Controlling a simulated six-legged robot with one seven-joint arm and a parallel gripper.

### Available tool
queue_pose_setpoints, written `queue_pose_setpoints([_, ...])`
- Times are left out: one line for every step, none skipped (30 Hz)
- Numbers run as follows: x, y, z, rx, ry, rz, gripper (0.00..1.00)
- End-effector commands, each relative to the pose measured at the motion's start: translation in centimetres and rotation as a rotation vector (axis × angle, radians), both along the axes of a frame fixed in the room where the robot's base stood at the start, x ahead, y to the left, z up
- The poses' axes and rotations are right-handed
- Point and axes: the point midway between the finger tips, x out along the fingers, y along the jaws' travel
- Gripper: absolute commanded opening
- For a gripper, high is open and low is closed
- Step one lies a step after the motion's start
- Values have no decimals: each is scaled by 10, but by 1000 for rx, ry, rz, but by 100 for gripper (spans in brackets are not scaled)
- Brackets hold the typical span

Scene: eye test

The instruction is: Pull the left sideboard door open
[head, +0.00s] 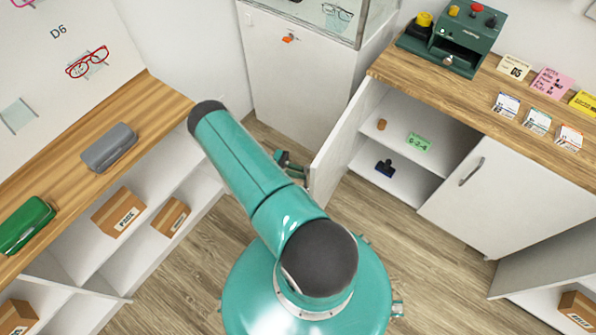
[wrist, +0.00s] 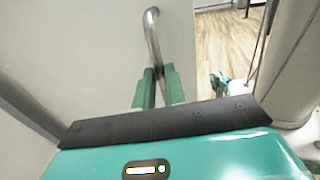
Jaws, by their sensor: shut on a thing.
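The left sideboard door (head: 345,145) stands swung well out from the sideboard (head: 490,125), and the shelves behind it show. My gripper (head: 291,164) is at the outer face of this door, near its free edge, partly hidden by my arm in the head view. In the wrist view my gripper's green fingers (wrist: 157,86) are closed on the lower part of the curved metal door handle (wrist: 152,32). The pale door panel (wrist: 95,45) fills the left of that view. The right sideboard door (head: 485,190) is shut, with its own metal handle (head: 471,172).
Inside the sideboard are a green card (head: 418,142) and a dark blue stamp-like object (head: 385,168). A green machine (head: 455,40) and several cards stand on top. A white cabinet (head: 300,75) is behind; a shelf unit (head: 160,95) is left. Wooden floor (head: 190,270) lies open at left.

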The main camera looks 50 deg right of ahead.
Motion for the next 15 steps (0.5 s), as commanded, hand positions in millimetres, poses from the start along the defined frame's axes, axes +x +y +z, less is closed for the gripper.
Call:
queue_pose_setpoints([2, -15, 3, -17, -10, 21, 0])
queue_pose_setpoints([2, -15, 3, -17, -10, 21, 0])
queue_pose_setpoints([2, -15, 3, -17, -10, 21, 0])
queue_pose_setpoints([2, -15, 3, -17, -10, 21, 14])
queue_pose_setpoints([3, -15, 3, -17, -9, 21, 20])
queue_pose_setpoints([3, -14, 3, -16, -8, 21, 28])
queue_pose_setpoints([3, -14, 3, -16, -8, 21, 33])
queue_pose_setpoints([3, -14, 3, -17, -7, 21, 33])
queue_pose_setpoints([3, -13, 3, -16, -6, 21, 33])
queue_pose_setpoints([3, -13, 3, -16, -6, 21, 33])
queue_pose_setpoints([3, -13, 3, -16, -5, 21, 33])
queue_pose_setpoints([3, -12, 3, -15, -5, 21, 33])
queue_pose_setpoints([3, -12, 3, -14, -4, 21, 33])
queue_pose_setpoints([3, -12, 3, -15, -3, 21, 33])
queue_pose_setpoints([4, -11, 3, -15, -3, 20, 33])
